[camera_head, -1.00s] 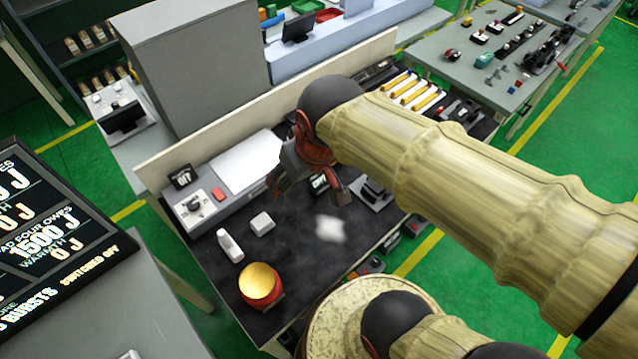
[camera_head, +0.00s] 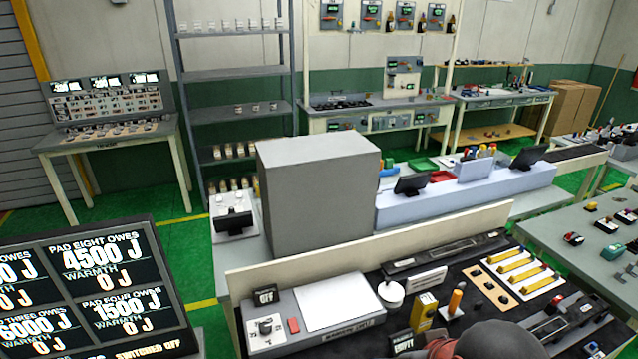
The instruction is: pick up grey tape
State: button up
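I cannot pick out any grey tape for sure in the head view. A small white round piece (camera_head: 391,293), like a short roll or cup, stands on the dark bench top (camera_head: 377,338) right of a white sheet. Only a dark rounded joint and a reddish part of my arm show at the bottom edge, in front of the bench. My gripper's fingers are not visible, and the front part of the bench is cut off by the frame.
A yellow box (camera_head: 423,312) and an orange-and-white upright piece (camera_head: 455,300) stand near my arm. Yellow bars (camera_head: 515,270) lie on a board at right. A pale back panel (camera_head: 300,262) edges the bench, with a tall grey cabinet (camera_head: 318,200) behind. A display panel (camera_head: 100,290) fills the lower left.

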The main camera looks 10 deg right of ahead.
aim_at(556, 276)
jog(key=z, duration=1.6)
